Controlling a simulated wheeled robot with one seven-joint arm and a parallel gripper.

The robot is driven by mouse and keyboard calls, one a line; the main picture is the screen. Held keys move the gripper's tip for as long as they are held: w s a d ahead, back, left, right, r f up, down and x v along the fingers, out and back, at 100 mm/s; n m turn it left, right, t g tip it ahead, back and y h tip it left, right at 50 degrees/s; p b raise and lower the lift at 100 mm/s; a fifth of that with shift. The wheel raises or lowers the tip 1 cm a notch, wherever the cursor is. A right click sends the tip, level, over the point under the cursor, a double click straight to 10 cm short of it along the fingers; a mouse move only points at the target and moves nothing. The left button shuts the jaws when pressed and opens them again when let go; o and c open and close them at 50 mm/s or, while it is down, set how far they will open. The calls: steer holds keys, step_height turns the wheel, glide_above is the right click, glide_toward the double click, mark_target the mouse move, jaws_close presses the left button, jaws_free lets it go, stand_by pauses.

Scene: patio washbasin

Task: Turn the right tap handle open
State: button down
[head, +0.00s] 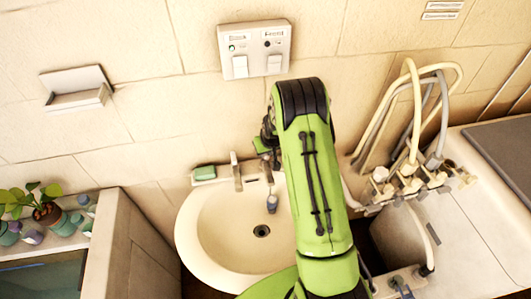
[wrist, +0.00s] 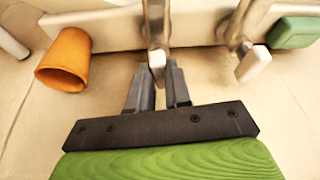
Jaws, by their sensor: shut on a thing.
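The right tap handle (wrist: 157,57), a metal lever with a pale tip, is at the centre of the wrist view. My gripper (wrist: 160,80) is shut on it, with the dark fingertips close on both sides of its pale end. A second metal tap part with a white tip (wrist: 254,66) stands apart to the right in that view. In the head view, the left tap handle (head: 235,161) and the spout (head: 271,200) show over the basin (head: 205,250).
Green soap (head: 204,172) lies left of the taps. An orange cup (wrist: 64,60) is left of the fingers in the wrist view. Hoses and valves (head: 410,180) are at the right, a switch panel (head: 254,50) above, and potted plants (head: 45,212) at the left.

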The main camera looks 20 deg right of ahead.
steer(key=n+b, duration=0.1)
steer(key=n+y+b, duration=0.1)
steer(key=n+b, duration=0.1)
steer(key=n+y+b, duration=0.1)
steer(key=n, duration=0.1)
steer(key=shift+w+d+f, duration=0.1)
steer(key=shift+d, duration=0.25)
steer(key=n+b, duration=0.1)
steer(key=n, duration=0.1)
steer(key=n+g+y, duration=0.1)
steer(key=n, duration=0.2)
steer(key=shift+w+d+y+b, duration=0.15)
steer(key=shift+y+b, duration=0.15)
steer(key=shift+b, duration=0.1)
steer(key=shift+g, duration=0.3)
steer(key=c, duration=1.1)
jaws_free()
steer(key=shift+o, duration=0.2)
steer(key=p+v, duration=0.1)
steer(key=v, duration=1.5)
